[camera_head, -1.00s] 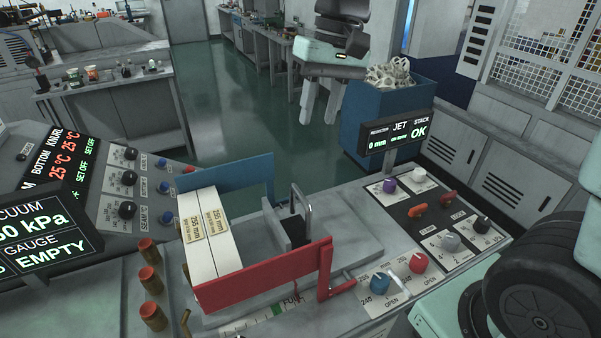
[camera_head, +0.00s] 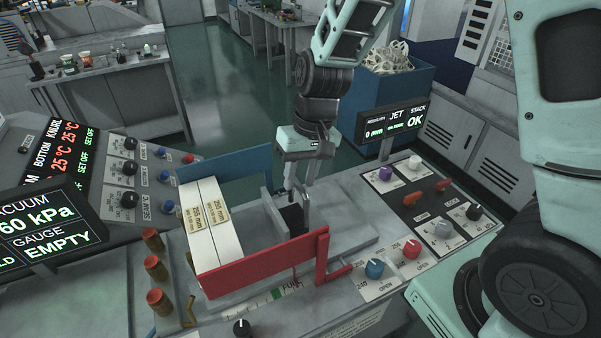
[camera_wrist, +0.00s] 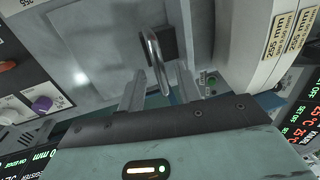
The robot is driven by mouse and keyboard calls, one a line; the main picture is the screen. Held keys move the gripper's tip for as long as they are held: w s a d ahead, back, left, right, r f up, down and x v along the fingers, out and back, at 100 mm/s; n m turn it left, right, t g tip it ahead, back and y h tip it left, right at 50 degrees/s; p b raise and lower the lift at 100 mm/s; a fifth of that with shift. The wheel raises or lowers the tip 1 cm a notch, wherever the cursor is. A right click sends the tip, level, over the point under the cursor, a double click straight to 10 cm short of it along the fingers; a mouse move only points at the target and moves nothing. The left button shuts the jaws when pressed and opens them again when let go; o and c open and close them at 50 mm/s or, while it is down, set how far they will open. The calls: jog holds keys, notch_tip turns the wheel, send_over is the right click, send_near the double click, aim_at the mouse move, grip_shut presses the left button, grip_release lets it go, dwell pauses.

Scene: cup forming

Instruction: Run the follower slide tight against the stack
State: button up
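The follower slide (camera_head: 272,213) is an upright grey plate with a black block and a metal loop handle (camera_head: 307,207). It stands on the bench between a blue side guide (camera_head: 252,172) and a red side guide (camera_head: 262,266). The stack (camera_head: 227,243) is two white blocks with yellow labels, left of the slide; a gap shows between them. My gripper (camera_head: 300,184) points down at the handle. In the wrist view, my gripper's fingers (camera_wrist: 160,92) are apart, with the handle (camera_wrist: 156,58) between them; contact cannot be told.
Several brass-coloured posts (camera_head: 156,268) stand left of the stack. Knobs (camera_head: 374,268) and a lit display (camera_head: 392,131) reading "STACK OK" lie to the right. A gauge screen (camera_head: 40,235) at left reads "EMPTY". A blue bin (camera_head: 405,95) stands behind.

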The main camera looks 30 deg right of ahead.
grip_shut()
jog(key=a+p, duration=0.1)
jog(key=a, duration=0.8)
grip_release()
jog(key=d+r+b, duration=0.1)
jog(key=r, duration=0.7)
jog(key=d+r+b, duration=0.2)
jog(key=r, duration=0.7)
jog(key=shift+d, duration=0.25)
